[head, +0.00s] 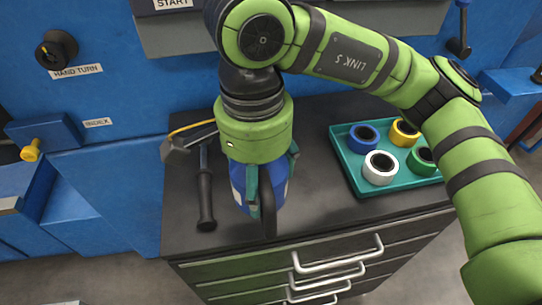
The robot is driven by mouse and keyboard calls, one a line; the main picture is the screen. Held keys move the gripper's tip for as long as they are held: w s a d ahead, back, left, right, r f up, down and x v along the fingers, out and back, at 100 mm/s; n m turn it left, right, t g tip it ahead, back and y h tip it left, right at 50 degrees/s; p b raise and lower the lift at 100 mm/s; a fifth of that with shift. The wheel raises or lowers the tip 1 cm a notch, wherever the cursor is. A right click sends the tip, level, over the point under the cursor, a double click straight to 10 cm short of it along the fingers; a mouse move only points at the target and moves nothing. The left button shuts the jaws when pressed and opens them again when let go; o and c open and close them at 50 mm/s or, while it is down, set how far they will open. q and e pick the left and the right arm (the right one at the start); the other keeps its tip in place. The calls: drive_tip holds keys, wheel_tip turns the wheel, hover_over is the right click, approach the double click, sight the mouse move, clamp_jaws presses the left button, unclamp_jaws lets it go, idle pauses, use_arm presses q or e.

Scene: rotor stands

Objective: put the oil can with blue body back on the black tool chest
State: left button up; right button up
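The oil can with blue body (278,187) is at the left part of the black tool chest (318,217), close to its front edge. It looks upright, with a dark handle in front. I cannot tell whether its base touches the chest top. My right gripper (272,170) reaches down over the can, with one finger in front of it and one at its right side, and looks shut on it. The can's top is hidden by the gripper. My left gripper is not in view.
A teal tray (348,172) with several coloured rolls stands on the chest's right side. Blue machinery (130,130) stands behind and left. The chest top between can and tray is clear.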

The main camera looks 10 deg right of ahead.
drive_tip(key=w+d+f+p, duration=0.1)
drive_tip(key=w+f, duration=0.1)
drive_tip(key=w, duration=0.1)
drive_tip(key=w+d+f+p, duration=0.1)
drive_tip(key=w+d+f, duration=0.1)
drive_tip(key=w, duration=0.1)
drive_tip(key=w+d+f+p, duration=0.1)
drive_tip(key=w+f, duration=0.1)
drive_tip(key=w, duration=0.1)
drive_tip(key=shift+w+d+p, duration=0.2)
drive_tip(key=shift+d+p, duration=0.1)
drive_tip(key=shift+w+d+f, duration=0.1)
drive_tip(key=shift+w+f, duration=0.1)
drive_tip(key=shift+f+p, duration=0.3)
drive_tip(key=shift+f, duration=0.1)
wheel_tip(320, 180, down, 3)
drive_tip(key=shift+f+p, duration=0.1)
drive_tip(key=shift+p, duration=0.55)
drive_tip(key=shift+f+b, duration=0.3)
drive_tip(key=shift+b, duration=0.05)
drive_tip(key=o, duration=1.7)
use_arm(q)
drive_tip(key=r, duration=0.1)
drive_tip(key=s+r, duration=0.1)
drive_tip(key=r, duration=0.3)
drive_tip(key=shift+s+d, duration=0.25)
use_arm(e)
drive_tip(key=shift+r, duration=0.1)
